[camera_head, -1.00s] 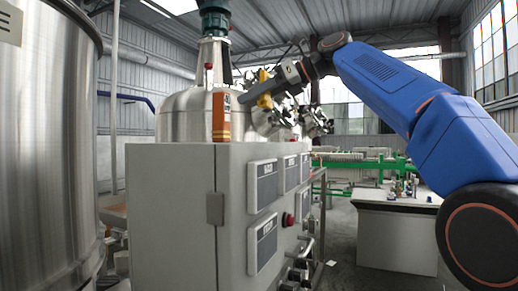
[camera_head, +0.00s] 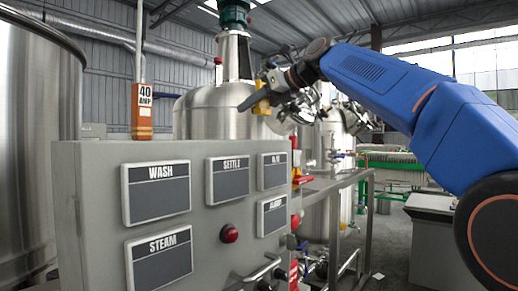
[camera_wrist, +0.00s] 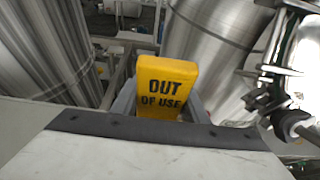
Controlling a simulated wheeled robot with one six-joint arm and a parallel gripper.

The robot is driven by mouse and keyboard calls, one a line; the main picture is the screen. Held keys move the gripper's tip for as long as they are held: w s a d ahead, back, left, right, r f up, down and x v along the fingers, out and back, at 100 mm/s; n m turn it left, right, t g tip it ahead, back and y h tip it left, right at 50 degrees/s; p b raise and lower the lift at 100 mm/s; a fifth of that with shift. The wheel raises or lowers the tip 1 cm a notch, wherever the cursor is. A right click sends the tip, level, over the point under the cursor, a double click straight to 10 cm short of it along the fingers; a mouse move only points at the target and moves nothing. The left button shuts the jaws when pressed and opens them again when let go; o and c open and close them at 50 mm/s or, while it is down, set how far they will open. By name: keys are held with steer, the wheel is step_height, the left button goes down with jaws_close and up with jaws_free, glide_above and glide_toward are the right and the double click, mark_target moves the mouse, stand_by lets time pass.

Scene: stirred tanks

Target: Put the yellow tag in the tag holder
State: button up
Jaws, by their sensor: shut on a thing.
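The yellow tag (camera_head: 261,106) is held in my gripper (camera_head: 256,95), in front of the steel tank and above the grey cabinet's far end. In the wrist view the tag (camera_wrist: 166,84) stands between the grey fingers, its face toward the camera, reading "OUT OF USE". My gripper is shut on it. No single thing is clearly the tag holder. White-framed plates on the cabinet front, each with a dark lower panel, read WASH (camera_head: 157,190), SETTLE (camera_head: 231,179) and STEAM (camera_head: 159,258). Smaller plates at the right are hard to read. The tag is apart from all of them.
The grey cabinet (camera_head: 95,225) fills the lower left. An orange "40 AMP" box (camera_head: 142,121) stands at its top. A red button (camera_head: 229,233) and metal handles stick out from its front. Steel tanks (camera_head: 205,110) stand behind. Pipe frames stand at the right.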

step_height(320, 180, down, 10)
steer(key=shift+r, duration=0.1)
stand_by(0.4)
steer(key=shift+f, duration=0.3)
steer(key=o, duration=1.1)
steer(key=shift+f, duration=0.25)
steer(key=shift+r, duration=0.3)
steer(key=v, duration=1.2)
steer(key=shift+r, duration=0.35)
